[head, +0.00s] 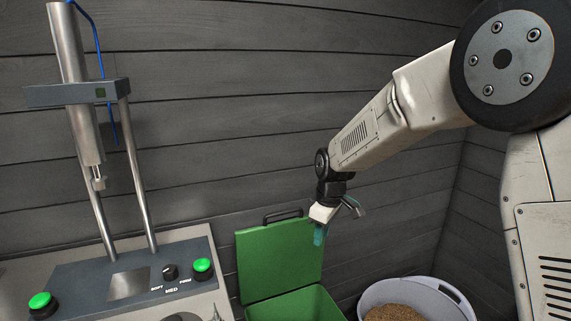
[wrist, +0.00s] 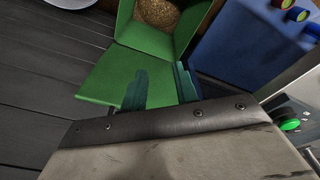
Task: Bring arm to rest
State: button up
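My arm reaches in from the right in the head view, bent downward at the wrist. My gripper (head: 319,238) hangs in front of the open lid of a green bin (head: 286,306), its teal fingers pointing down. In the wrist view, the two teal fingers of my gripper (wrist: 160,71) stand apart with nothing between them. Behind them are the green lid (wrist: 105,78) and the bin, which holds brown grain (wrist: 158,12).
A press machine (head: 120,290) with steel columns and green buttons stands at left. A pale round tub (head: 448,292) of grain stands right of the bin. A blue container (wrist: 245,45) with coloured round items shows in the wrist view. Dark plank walls close the back and right.

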jog(key=s+d+r+m, duration=0.4)
jog(key=s+d, duration=0.1)
jog(key=s, duration=0.8)
jog(key=s+d+r+m, duration=0.3)
jog(key=s+d, duration=0.3)
jog(key=s, duration=0.7)
jog(key=s+d+r+m+h, duration=0.1)
jog(key=s+d+r+m, duration=0.3)
jog(key=s, duration=0.9)
jog(key=shift+d+r+m, duration=0.3)
jog(key=shift+d+r, duration=0.45)
jog(key=shift+d, duration=0.15)
jog(key=shift+d, duration=0.15)
